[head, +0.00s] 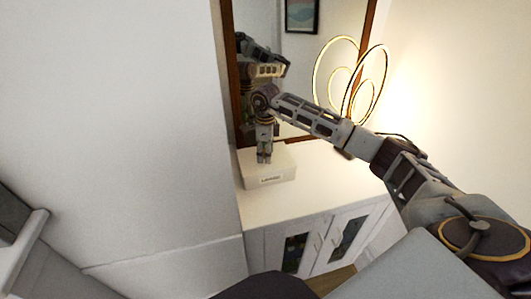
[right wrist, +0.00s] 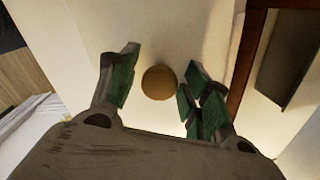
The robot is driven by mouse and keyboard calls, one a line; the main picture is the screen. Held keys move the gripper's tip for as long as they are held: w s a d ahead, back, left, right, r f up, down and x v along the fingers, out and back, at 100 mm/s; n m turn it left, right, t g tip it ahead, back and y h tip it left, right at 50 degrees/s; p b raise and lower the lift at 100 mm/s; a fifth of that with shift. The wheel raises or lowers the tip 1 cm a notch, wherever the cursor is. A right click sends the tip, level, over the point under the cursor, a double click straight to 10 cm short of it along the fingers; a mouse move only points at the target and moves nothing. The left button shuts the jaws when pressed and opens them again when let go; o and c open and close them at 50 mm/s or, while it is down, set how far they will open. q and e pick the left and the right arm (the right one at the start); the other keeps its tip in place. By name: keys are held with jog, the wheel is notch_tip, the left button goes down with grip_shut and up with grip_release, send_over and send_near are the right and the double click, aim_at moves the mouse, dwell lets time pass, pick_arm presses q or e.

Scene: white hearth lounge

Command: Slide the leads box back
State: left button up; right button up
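The leads box (head: 271,180) is a low white box with a small dark label on its front. It stands on the white cabinet top (head: 310,190), close to the wall corner and the mirror. My right gripper (head: 264,158) points down at the box's top. In the right wrist view my right gripper (right wrist: 160,88) has its green-padded fingers spread apart. A round brown knob (right wrist: 159,82) shows between them, with gaps on both sides. Whether the fingertips touch the box cannot be told. My left gripper is not in view.
A wood-framed mirror (head: 285,55) stands behind the box and reflects my arm. A lit ring lamp (head: 350,85) stands at the back right, behind my forearm. A white wall (head: 120,120) is close on the left. The cabinet top right of the box is clear.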

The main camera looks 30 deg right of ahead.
jog(key=shift+r, duration=0.85)
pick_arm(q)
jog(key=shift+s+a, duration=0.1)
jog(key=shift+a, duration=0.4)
pick_arm(e)
jog(key=shift+r, duration=3.15)
jog(key=shift+r, duration=0.1)
pick_arm(q)
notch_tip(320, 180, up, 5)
jog(key=p, duration=0.5)
pick_arm(e)
notch_tip(320, 180, up, 5)
jog(key=shift+f, duration=0.1)
